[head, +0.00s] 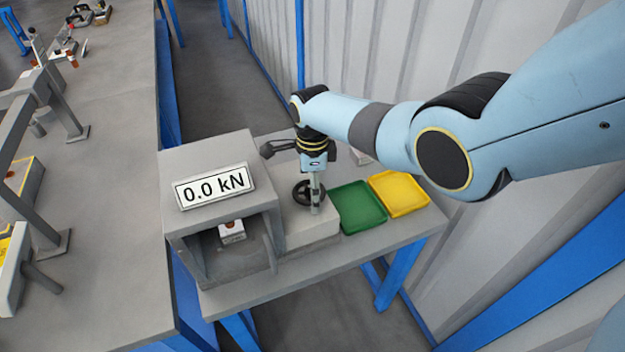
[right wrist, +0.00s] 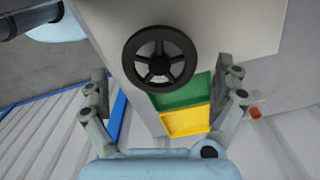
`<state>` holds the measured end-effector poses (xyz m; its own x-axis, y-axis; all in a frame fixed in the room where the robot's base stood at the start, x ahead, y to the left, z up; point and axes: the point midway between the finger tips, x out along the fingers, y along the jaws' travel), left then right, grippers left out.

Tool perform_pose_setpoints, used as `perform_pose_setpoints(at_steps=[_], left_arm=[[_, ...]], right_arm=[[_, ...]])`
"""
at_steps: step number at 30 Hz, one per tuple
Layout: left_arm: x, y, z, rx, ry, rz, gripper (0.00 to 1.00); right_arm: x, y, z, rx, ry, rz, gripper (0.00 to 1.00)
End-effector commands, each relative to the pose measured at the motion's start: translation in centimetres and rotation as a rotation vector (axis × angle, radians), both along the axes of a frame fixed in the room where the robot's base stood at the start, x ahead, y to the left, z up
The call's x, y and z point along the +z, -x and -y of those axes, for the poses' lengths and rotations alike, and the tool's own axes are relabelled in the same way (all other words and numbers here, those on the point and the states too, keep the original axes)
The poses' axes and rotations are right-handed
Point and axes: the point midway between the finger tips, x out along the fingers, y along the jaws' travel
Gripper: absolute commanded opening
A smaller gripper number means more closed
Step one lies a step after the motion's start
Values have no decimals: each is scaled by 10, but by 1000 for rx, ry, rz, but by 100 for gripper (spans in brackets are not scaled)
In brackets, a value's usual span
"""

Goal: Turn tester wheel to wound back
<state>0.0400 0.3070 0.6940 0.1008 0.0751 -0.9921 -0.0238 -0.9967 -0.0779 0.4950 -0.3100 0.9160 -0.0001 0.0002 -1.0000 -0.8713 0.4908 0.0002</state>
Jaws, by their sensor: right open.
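The tester (head: 215,155) is a grey box on a small table, with a display plate (head: 211,187) reading 0.0 kN. Its dark spoked wheel (head: 300,192) is on the right side of the machine and shows whole in the right wrist view (right wrist: 136,57). My right gripper (head: 316,208) comes down over the wheel in the head view, hiding part of it. In the right wrist view my right gripper (right wrist: 164,82) is open, its fingers spread wide to either side of the wheel and holding nothing. I cannot tell whether a finger touches the rim. My left gripper is not in view.
A small white block (head: 231,230) sits inside the tester's opening. A green tray (head: 358,207) and a yellow tray (head: 400,193) lie right of the wheel. A long grey workbench (head: 110,150) with equipment stands on the left. A corrugated wall (head: 400,60) is behind.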

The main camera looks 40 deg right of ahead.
Motion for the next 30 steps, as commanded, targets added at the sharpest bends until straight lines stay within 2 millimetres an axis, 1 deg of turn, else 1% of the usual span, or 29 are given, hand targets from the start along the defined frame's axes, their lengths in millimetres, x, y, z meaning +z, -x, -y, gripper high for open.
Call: perform_pose_setpoints(at_steps=[4,8,15,18,21,25,30], left_arm=[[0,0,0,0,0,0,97],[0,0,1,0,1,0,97],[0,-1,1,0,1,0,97],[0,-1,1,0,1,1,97],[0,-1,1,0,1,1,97],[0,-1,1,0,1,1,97],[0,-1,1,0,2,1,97]], right_arm=[[9,-1,1,0,0,2,97],[27,0,1,1,1,4,97],[79,-1,1,0,2,5,97],[98,-1,0,0,1,4,97],[110,-1,0,0,0,2,97],[118,0,0,-1,0,1,97],[119,0,0,-1,0,0,97]])
